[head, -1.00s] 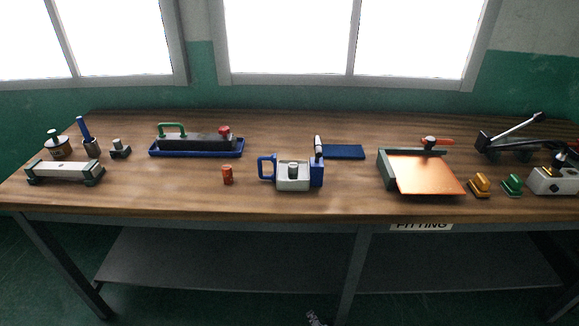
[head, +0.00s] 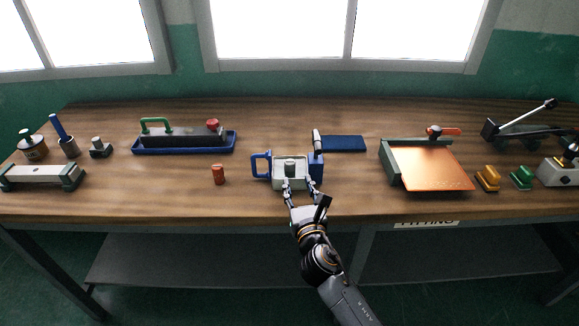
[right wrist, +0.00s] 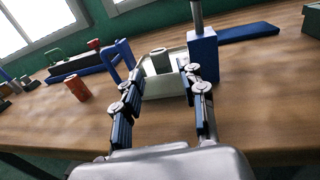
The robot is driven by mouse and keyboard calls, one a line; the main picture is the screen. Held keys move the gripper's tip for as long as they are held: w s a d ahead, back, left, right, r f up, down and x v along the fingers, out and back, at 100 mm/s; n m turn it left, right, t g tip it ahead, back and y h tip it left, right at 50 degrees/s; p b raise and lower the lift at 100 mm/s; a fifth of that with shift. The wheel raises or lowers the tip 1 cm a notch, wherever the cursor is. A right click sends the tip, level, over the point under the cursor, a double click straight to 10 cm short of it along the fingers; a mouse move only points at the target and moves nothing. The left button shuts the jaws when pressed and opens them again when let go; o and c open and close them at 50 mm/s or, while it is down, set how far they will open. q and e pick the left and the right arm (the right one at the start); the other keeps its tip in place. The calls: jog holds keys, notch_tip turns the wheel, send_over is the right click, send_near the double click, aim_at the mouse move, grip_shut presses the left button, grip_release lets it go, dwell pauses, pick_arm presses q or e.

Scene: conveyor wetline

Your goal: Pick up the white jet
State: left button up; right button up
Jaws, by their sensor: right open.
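A pale grey-white upright piece with a rounded top (head: 290,167), which may be the white jet, stands in a white open box (head: 276,184). The box has a blue handle at its left and a blue block (head: 317,168) at its right. The piece also shows in the right wrist view (right wrist: 160,61), ahead between the fingers. My right gripper (head: 299,186) is open and empty at the front of the box, its fingers partly covering the box front. I cannot tell whether a finger touches the box. My left gripper is out of view.
An orange cylinder (head: 218,174) stands left of the box. A blue pad (head: 342,143) lies behind right. A copper-coloured plate (head: 432,168) and yellow (head: 487,178) and green (head: 521,178) pieces are at right. Bare wood (head: 350,190) lies between box and plate.

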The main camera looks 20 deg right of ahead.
aim_at(291, 167)
jog(key=w, duration=0.4)
jog(key=shift+w+d+f, duration=0.15)
jog(key=shift+w+d, duration=0.1)
jog(key=shift+w, duration=0.25)
jog(key=w, duration=0.5)
jog(key=shift+d+f, duration=0.15)
jog(key=shift+w, duration=0.15)
jog(key=shift+c, duration=1)
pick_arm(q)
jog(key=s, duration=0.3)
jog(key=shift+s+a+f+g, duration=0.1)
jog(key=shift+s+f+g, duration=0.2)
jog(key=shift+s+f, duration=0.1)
pick_arm(e)
jog(key=c, duration=0.6)
